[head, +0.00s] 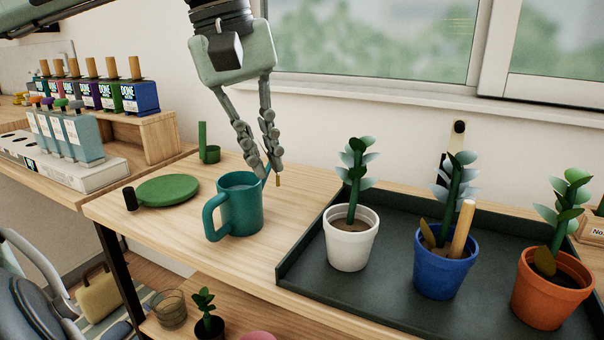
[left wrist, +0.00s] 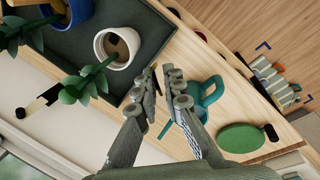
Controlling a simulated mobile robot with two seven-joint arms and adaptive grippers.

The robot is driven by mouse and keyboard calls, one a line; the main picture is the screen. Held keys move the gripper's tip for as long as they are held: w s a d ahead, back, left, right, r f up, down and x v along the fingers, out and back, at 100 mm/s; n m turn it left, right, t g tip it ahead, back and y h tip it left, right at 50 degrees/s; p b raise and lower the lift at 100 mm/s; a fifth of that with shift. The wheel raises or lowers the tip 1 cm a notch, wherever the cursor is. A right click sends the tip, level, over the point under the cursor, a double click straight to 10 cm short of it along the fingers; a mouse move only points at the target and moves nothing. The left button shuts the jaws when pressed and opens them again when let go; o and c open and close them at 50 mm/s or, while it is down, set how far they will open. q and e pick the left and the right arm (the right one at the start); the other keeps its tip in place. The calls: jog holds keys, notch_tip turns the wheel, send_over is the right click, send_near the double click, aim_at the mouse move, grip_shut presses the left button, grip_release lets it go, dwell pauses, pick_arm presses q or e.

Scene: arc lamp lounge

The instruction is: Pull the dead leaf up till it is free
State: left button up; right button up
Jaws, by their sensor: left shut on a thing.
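My left gripper (head: 267,172) is shut, with a small yellow-brown bit, the dead leaf (head: 278,180), showing at its fingertips. It is held in the air behind the teal watering can, clear of the pots. My fingers mostly hide the leaf; it is hard to make out in the left wrist view, where the gripper (left wrist: 165,75) also shows. The white pot (head: 350,250) with a green plant stands upright to the right, with no brown leaf visible in it. The blue pot (head: 443,277) holds a brown leaf (head: 428,233), and the terracotta pot (head: 545,300) holds another (head: 545,261).
The pots stand in a dark tray (head: 300,262). A wooden stick (head: 462,230) stands in the blue pot. Boxes line the left shelf. The window is behind.

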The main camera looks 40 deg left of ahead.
pick_arm(q)
jog(key=s+a+p+v, duration=0.1)
jog(key=p+v, duration=0.3)
jog(key=v, duration=0.3)
jog(key=shift+p, duration=0.35)
pick_arm(e)
notch_tip(320, 180, up, 6)
jog(key=shift+s+r, duration=0.15)
jog(key=shift+s, duration=0.05)
